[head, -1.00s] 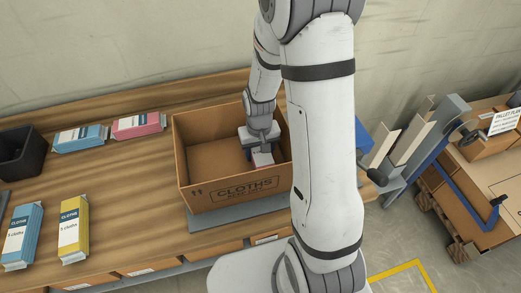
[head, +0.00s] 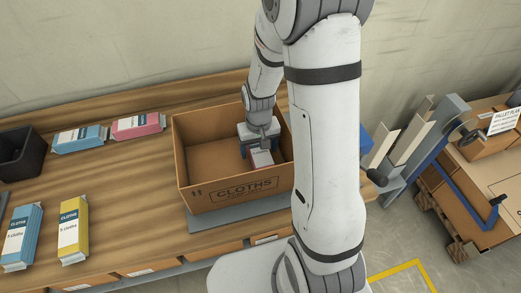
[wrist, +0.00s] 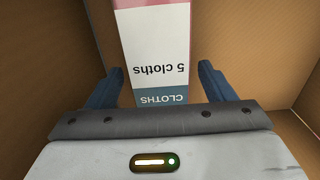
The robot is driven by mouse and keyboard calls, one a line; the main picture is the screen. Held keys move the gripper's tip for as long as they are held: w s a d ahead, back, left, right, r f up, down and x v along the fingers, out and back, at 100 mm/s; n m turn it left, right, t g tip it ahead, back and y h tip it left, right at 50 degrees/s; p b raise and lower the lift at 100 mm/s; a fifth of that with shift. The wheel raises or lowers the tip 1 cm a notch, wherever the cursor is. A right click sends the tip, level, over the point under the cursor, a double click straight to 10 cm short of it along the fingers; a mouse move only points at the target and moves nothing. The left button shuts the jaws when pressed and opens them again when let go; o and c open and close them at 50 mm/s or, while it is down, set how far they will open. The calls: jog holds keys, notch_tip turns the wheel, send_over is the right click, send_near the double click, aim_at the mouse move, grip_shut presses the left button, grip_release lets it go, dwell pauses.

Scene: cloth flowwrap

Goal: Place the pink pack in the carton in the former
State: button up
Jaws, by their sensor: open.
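The pink pack (head: 261,158) lies inside the open cardboard carton (head: 235,193), towards its right side. In the wrist view the pack (wrist: 158,45) shows a white label reading "5 cloths", a teal band and a thin pink edge. My gripper (head: 258,147) is down inside the carton. In the wrist view its fingers (wrist: 157,86) are open, one on each side of the pack's near end, with gaps between. Angled pale plates on a grey frame (head: 405,147), which look like the former, stand right of my arm, partly hidden by it.
On the wooden bench (head: 130,190) lie another pink pack (head: 138,125), a blue pack (head: 80,138), a second blue pack (head: 22,235) and a yellow pack (head: 73,230). A dark bin (head: 20,152) stands far left. Carton walls surround my gripper closely.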

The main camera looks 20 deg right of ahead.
notch_tip(320, 180, up, 10)
jog(key=s+r+t, duration=0.2)
jog(key=s+r, duration=0.9)
jog(key=s, duration=0.3)
jog(key=shift+s+d+t, duration=0.15)
jog(key=shift+d+t, duration=0.2)
jog(key=shift+t, duration=0.05)
